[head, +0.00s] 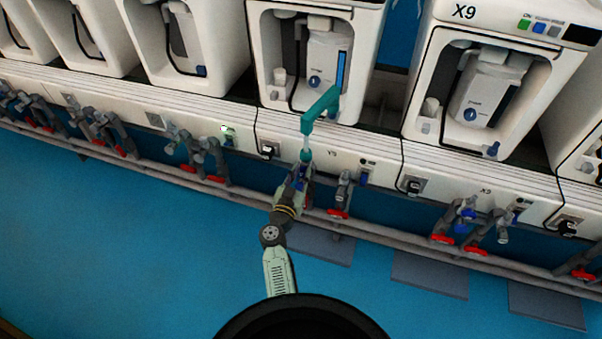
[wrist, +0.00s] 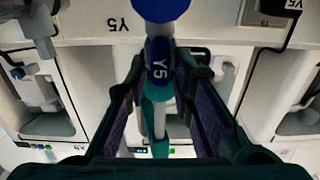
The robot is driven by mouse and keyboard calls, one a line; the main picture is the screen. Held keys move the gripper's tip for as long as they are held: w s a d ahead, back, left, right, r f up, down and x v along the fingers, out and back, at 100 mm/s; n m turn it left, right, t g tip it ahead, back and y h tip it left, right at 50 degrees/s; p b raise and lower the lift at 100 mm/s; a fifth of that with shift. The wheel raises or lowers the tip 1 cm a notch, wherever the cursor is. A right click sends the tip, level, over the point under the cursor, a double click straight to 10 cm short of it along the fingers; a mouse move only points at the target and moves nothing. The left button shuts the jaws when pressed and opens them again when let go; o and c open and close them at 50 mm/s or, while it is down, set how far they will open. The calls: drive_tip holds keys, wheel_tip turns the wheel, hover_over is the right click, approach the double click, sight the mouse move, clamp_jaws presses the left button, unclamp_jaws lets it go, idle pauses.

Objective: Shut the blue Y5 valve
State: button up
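The blue Y5 valve (wrist: 160,52) is in the upper middle of the wrist view, with a white Y5 label on its blue body and a round blue end above it. My gripper (wrist: 160,80) is open, with one finger on each side of the labelled body and a narrow gap visible on both sides. In the head view my gripper (head: 301,178) is at the pipework under the Y5 panel (head: 333,153), and it mostly hides the valve there. I cannot tell whether a finger touches the valve.
A teal bent pipe (head: 320,104) rises just above my gripper. A valve with a red handle (head: 338,213) is close on the right. The blue floor (head: 130,255) in front is clear.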

clamp_jaws()
drive_tip(key=shift+m, duration=0.3)
drive_tip(key=shift+d+m+p, duration=0.15)
drive_tip(key=shift+m+p, duration=0.65)
drive_tip(key=shift+m, duration=0.2)
drive_tip(key=m, duration=0.2)
drive_tip(key=m+p, duration=0.1)
drive_tip(key=m, duration=0.2)
drive_tip(key=shift+s+d+f, duration=0.15)
drive_tip(key=shift+d+f, duration=0.05)
drive_tip(key=m, duration=0.5)
drive_tip(key=shift+d+f+m+b, duration=0.15)
drive_tip(key=shift+f+m+b, duration=0.15)
drive_tip(key=shift+m, duration=0.1)
drive_tip(key=shift+f+m+b, duration=0.15)
drive_tip(key=shift+m+b, duration=0.4)
drive_tip(key=shift+m, duration=1.65)
